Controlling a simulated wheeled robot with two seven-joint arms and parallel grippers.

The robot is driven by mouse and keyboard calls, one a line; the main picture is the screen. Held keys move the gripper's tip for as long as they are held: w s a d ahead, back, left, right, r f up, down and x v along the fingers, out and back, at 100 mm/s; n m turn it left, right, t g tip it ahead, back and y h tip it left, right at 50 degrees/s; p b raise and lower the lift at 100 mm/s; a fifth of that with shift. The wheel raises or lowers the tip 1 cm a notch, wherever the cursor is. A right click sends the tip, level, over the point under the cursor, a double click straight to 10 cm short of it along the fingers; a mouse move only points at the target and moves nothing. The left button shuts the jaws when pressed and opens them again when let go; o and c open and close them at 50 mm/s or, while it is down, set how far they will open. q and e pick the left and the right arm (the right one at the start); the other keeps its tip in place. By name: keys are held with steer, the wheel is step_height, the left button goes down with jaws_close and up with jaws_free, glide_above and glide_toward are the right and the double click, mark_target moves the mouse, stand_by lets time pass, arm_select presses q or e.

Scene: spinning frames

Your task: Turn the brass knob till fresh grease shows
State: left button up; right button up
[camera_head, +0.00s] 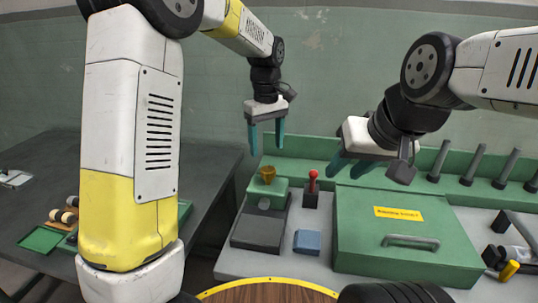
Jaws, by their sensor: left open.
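The brass knob (268,174) stands on top of a small green block (266,192) on a dark grey base (260,232). No grease can be made out at this size. My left gripper (266,146) hangs above the brass knob, pointing down. Its two teal fingers are apart with nothing between them, and the tips are clear of the knob. My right gripper (348,170) is to the right, above the back edge of the green case. Its teal fingers are apart, tilted down and to the left, with nothing seen between them.
A red-topped lever (312,187) stands right of the knob, and a blue block (307,242) lies in front of it. A green case (400,270) with a handle fills the bench's middle. Several dark pegs (472,165) line the back. A dark table (50,160) is at left.

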mark_target(268, 168)
arm_select(q)
steer(key=shift+w+d+f, duration=0.2)
steer(key=shift+w+f, duration=0.1)
steer(key=shift+f, duration=0.35)
step_height(268, 168, down, 7)
steer(key=shift+r, duration=0.1)
steer(key=c, duration=1.4)
